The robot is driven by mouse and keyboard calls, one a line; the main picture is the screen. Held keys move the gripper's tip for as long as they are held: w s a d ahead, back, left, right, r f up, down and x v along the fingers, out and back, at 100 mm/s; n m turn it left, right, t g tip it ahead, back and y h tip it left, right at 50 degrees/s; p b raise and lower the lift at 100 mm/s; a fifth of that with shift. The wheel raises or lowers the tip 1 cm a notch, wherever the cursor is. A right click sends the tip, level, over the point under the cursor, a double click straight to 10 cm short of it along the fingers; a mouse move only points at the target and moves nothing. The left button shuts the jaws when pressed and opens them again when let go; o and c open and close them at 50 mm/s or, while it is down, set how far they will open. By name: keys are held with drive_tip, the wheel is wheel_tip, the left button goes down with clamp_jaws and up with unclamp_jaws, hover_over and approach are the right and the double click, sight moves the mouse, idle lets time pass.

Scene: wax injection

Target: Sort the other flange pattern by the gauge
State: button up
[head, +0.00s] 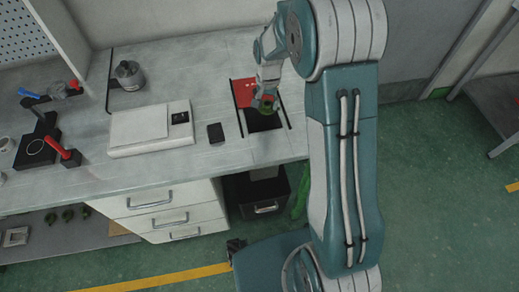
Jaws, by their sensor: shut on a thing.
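My gripper (264,97) is shut on a small green piece, probably the flange pattern (267,107). It holds the piece over a dark square opening (262,121) in the bench top, at the bench's right part. I cannot tell the gap between piece and opening. A red panel (243,92) with white marks lies just behind the opening. The fingers hide part of the green piece. At the left stands a black fixture with red handles (66,154) and a ring; I cannot tell whether it is the gauge.
A flat pale device (138,130) and a small black slab (215,133) lie left of the opening. A grey pot (129,74) stands behind. A black bin (265,203) is under the bench. Several green pieces (68,214) lie on the lower shelf. Bench between has free room.

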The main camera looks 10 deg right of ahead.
drive_tip(key=o, duration=1)
drive_tip(key=shift+d, duration=0.1)
drive_tip(key=shift+o, duration=0.2)
drive_tip(key=shift+r, duration=0.1)
wheel_tip(320, 180, up, 12)
drive_tip(key=shift+f, duration=0.2)
